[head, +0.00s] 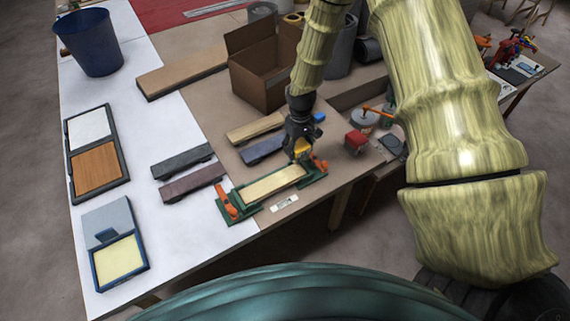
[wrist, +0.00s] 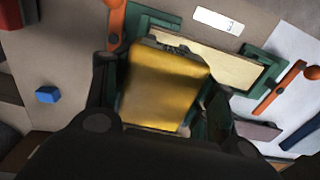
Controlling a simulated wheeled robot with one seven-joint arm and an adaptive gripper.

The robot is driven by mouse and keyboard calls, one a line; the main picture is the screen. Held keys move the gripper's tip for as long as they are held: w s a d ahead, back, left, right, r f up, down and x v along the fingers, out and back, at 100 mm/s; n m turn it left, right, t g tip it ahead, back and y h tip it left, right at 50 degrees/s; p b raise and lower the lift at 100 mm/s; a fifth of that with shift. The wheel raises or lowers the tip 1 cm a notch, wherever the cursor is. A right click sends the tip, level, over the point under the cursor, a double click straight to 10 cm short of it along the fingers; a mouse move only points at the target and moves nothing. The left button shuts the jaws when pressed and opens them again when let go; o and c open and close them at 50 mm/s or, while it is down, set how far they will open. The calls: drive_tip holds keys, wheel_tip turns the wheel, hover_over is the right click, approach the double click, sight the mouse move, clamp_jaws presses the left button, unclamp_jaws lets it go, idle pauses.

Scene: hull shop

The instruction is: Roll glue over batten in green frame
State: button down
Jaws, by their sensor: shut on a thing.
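The green frame (head: 246,214) lies near the front edge of the table, with an orange clamp at each end. A pale wooden batten (head: 273,184) lies in it; the batten (wrist: 221,64) also shows in the wrist view, partly hidden. My gripper (head: 301,147) is over the batten's right end, near the right clamp. It is shut on a yellow block-like piece (wrist: 164,88), which looks like the glue roller. The piece overlaps the batten's end in the wrist view; I cannot tell whether they touch.
Dark battens (head: 182,161) lie left of the frame, others (head: 256,129) behind it. A red box (head: 356,141) and a metal can (head: 364,121) stand to the right. A cardboard box (head: 256,85) stands behind. A blue case with a yellow pad (head: 118,262) lies front left.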

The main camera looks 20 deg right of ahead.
drive_tip(key=shift+a, duration=0.1)
drive_tip(key=s+a, duration=0.3)
drive_tip(key=a, duration=1.7)
drive_tip(key=shift+s+f, duration=0.15)
drive_tip(key=shift+s, duration=0.05)
idle(0.5)
drive_tip(key=shift+a, duration=0.1)
drive_tip(key=shift+f, duration=0.1)
